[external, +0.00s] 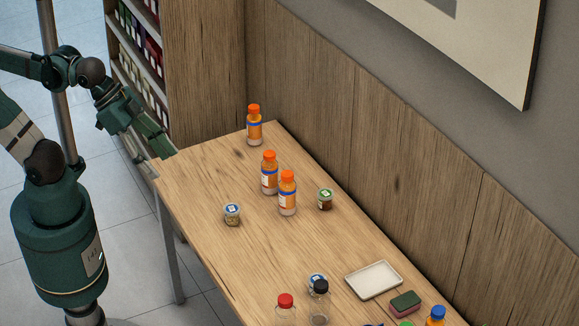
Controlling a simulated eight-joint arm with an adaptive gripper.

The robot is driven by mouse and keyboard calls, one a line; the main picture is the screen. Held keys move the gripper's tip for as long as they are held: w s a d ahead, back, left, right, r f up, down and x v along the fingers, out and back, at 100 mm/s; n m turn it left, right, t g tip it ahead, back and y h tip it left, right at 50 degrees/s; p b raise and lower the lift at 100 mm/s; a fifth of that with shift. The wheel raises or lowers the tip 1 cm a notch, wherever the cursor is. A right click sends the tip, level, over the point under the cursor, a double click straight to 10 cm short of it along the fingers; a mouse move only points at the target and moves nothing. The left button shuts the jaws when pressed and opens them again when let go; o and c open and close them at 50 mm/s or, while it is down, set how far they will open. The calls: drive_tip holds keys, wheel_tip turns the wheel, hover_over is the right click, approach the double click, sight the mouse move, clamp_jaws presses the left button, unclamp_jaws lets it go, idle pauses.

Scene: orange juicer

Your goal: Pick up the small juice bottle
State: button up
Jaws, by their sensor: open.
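Three orange juice bottles with orange caps and blue bands stand upright on the wooden table (215,180). One bottle (254,127) is alone near the far end. Two more, a middle one (269,174) and a nearer one (287,195), stand close together, the nearer partly overlapping the other. They look alike in size, so I cannot tell which is the small one. My gripper (168,152) is open and empty by the table's far left corner, to the left of all the bottles and apart from them.
Two small jars, one with a pale lid (232,214) and one with a green lid (325,199), flank the bottle pair. A white tray (373,280), a sponge (405,304) and several capped containers crowd the near end. A wood-panelled wall (370,170) borders the right side.

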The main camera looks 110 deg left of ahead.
drive_tip(key=w+a+r+n+g+y, duration=0.1)
drive_tip(key=w+a+r+n, duration=0.2)
drive_tip(key=a, duration=0.6)
drive_tip(key=w+a+r+n+g, duration=0.15)
drive_tip(key=w+a, duration=0.35)
drive_tip(key=a, duration=0.5)
drive_tip(key=w+a+r+n+g+y, duration=0.1)
drive_tip(key=w+a+r+n, duration=0.2)
drive_tip(key=a, duration=0.6)
drive_tip(key=n+g+h, duration=0.2)
drive_tip(key=n+g, duration=0.2)
drive_tip(key=n, duration=0.2)
hover_over(255, 107)
wheel_tip(255, 107, down, 7)
wheel_tip(255, 107, down, 29)
drive_tip(key=shift+r, duration=0.15)
drive_tip(key=shift+d+f, duration=0.1)
drive_tip(key=shift+f, duration=0.2)
drive_tip(key=shift+f, duration=0.1)
